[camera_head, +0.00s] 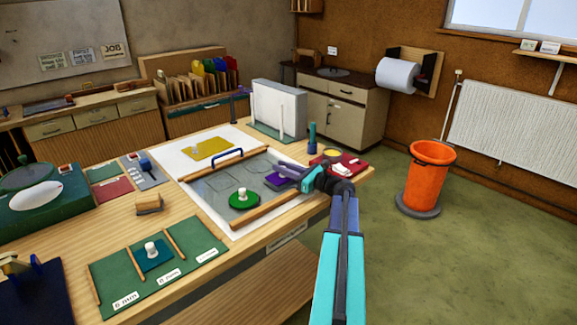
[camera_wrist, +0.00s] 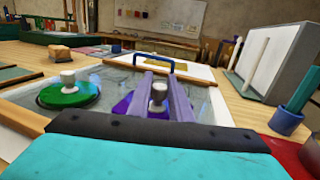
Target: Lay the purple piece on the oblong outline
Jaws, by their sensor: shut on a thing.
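The purple piece (camera_head: 277,182) is at the right part of the leaded panel, under my gripper (camera_head: 283,174). In the wrist view the purple piece (camera_wrist: 124,106) shows beneath my fingers, and its grey knob (camera_wrist: 158,91) is between them. My gripper (camera_wrist: 163,80) is shut on that knob. I cannot tell whether the piece touches the panel or hangs just above it. The grey panel (camera_head: 212,190) has faint dark outlines; I cannot make out clearly which one is oblong, and my gripper and the piece hide part of the panel.
A green round piece (camera_head: 243,203) with a white knob lies on the panel. A yellow piece (camera_head: 212,148) lies behind the blue handle (camera_head: 228,154). Wooden strips edge the panel. A green rack (camera_head: 192,270) holds a teal piece (camera_head: 153,258). A red tray (camera_head: 352,162) is to the right.

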